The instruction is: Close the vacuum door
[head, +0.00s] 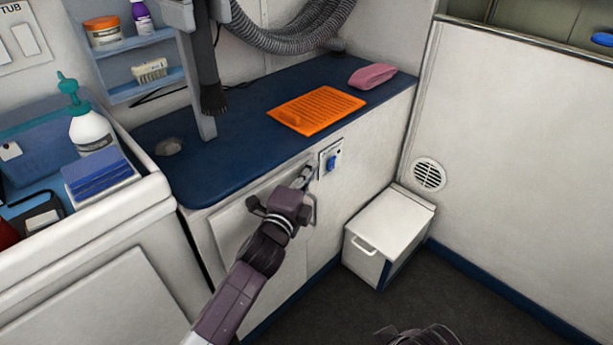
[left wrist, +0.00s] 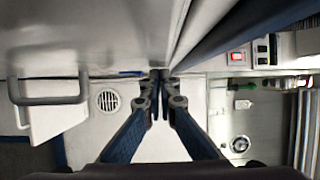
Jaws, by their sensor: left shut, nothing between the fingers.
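The vacuum door (head: 230,222) is a pale panel in the cabinet front under the blue counter. Its right side is partly hidden behind my left arm, and I cannot tell whether it stands slightly ajar. A grey bar handle (head: 313,212) shows beside my wrist; a bar handle also shows in the left wrist view (left wrist: 48,101). My left gripper (head: 306,175) is shut and empty, close to the cabinet front just below the counter edge. Its fingertips meet in the left wrist view (left wrist: 160,76); contact with the door is unclear. Part of my right gripper (head: 422,336) shows at the bottom edge.
A blue-and-white switch plate (head: 331,162) is right of the left fingertips. A white box (head: 388,237) stands on the floor at right, near a round wall vent (head: 429,174). An orange mat (head: 316,109) and pink item (head: 372,76) lie on the counter (head: 225,150). Dark floor in front is clear.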

